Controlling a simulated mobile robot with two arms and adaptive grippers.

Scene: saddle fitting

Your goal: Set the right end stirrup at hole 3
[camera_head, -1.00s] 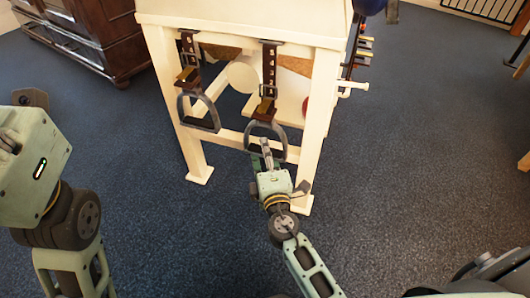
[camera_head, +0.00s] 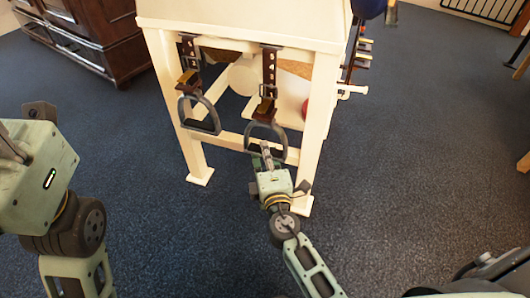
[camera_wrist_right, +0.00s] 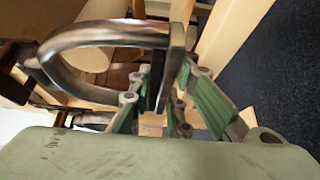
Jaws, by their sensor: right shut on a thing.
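The right end stirrup (camera_head: 283,134), a dark metal arch, hangs on a brown strap (camera_head: 269,68) with a row of holes and a brass-coloured slide (camera_head: 264,106). My right gripper (camera_head: 266,156) is at the stirrup's lower part and shut on it. In the right wrist view the stirrup's grey arch (camera_wrist_right: 110,35) runs in between the green fingers (camera_wrist_right: 170,98). The other stirrup (camera_head: 206,112) hangs free from its own strap (camera_head: 190,52) to the left. My left arm is at the left edge; its fingers are not clearly visible. I cannot read which hole is in use.
The straps hang at the front of a cream wooden stand (camera_head: 240,22) with legs (camera_head: 315,125) on both sides. A dark wooden cabinet (camera_head: 95,40) stands at the back left. Blue carpet around the stand is clear.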

